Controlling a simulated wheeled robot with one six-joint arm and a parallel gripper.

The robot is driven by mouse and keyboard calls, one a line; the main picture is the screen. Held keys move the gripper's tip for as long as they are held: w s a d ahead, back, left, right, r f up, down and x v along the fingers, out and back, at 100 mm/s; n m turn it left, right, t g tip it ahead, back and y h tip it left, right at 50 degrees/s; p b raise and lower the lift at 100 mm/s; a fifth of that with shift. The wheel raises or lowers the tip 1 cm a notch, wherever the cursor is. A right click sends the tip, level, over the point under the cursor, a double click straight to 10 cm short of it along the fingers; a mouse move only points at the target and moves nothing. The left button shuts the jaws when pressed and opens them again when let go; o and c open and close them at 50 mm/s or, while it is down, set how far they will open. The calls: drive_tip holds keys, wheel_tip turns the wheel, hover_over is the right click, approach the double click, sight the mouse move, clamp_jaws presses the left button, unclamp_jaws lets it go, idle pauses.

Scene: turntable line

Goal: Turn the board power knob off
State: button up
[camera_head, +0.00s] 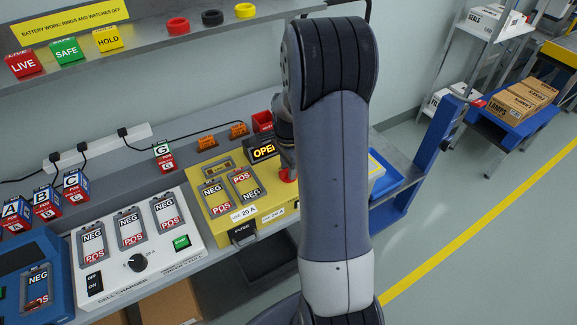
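The yellow board (255,222) stands on the bench, with two battery slots, a fuse slot and a display (264,151) reading OPEN. A red part (288,174), which looks like its power knob, shows at the board's right side, partly hidden behind my arm. Its setting cannot be read. My gripper (286,155) is mostly hidden behind my arm; a grey piece of it shows just above the red part. I cannot tell whether it touches the red part or whether its fingers are open.
A shelf (150,48) with LIVE, SAFE and HOLD blocks and rings hangs above. A blue tray (384,177) lies to the right.

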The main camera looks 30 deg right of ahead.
clamp_jaws()
drive_tip(key=shift+n, duration=0.3)
drive_tip(key=shift+n+b, duration=0.5)
drive_tip(key=shift+n, duration=0.7)
drive_tip(key=n+b, duration=0.1)
drive_tip(key=n, duration=0.3)
drive_tip(key=shift+n, duration=0.3)
drive_tip(key=n+b, duration=0.1)
drive_tip(key=n, duration=0.9)
drive_tip(key=shift+n, duration=0.3)
